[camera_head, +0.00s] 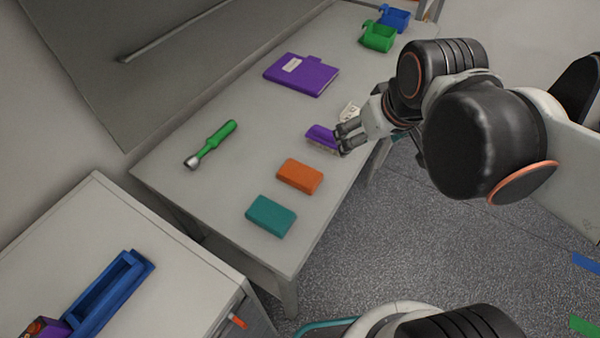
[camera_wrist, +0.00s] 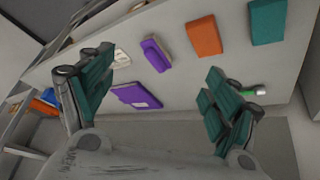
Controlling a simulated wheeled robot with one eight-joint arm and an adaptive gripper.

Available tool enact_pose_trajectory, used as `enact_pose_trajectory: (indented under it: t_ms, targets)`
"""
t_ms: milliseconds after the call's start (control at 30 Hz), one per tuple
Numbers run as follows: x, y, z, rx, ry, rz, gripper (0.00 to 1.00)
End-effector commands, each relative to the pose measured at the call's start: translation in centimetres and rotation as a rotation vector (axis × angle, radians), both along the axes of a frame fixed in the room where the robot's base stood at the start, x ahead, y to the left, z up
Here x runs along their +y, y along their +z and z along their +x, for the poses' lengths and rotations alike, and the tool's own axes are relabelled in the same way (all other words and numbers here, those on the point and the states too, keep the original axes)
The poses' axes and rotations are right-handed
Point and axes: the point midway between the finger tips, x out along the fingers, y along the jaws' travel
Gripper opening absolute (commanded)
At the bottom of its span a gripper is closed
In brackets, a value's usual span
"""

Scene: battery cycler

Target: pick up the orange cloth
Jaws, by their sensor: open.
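The orange cloth (camera_head: 300,176) is a folded, block-like piece lying flat on the grey table, between a teal cloth (camera_head: 271,216) and a purple brush (camera_head: 322,138). In the wrist view the orange cloth (camera_wrist: 204,36) lies beyond the fingers, right of the middle, beside the teal cloth (camera_wrist: 268,22). My gripper (camera_head: 347,137) is by the purple brush in the head view, up and to the right of the orange cloth. In the wrist view my gripper (camera_wrist: 160,98) has its teal-padded fingers spread wide with nothing between them. The orange cloth is in plain view in both pictures.
The table (camera_head: 225,185) also holds a green-handled tool (camera_head: 212,143), a purple folder (camera_head: 301,74), a small white paper item (camera_head: 349,111) and green (camera_head: 378,37) and blue (camera_head: 394,17) bins. A cabinet with a blue tray (camera_head: 108,297) stands at lower left.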

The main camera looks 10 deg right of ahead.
Motion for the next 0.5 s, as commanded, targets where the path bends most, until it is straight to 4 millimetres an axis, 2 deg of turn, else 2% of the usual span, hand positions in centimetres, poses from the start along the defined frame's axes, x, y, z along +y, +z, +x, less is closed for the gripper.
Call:
enact_pose_trajectory:
  t_ms: [200,500]
  targets:
    - [2.0,0.2,3.5,0.100,0.144,-0.054,0.82]
    - [5.3,-2.0,7.9,0.247,0.368,-0.125,0.82]
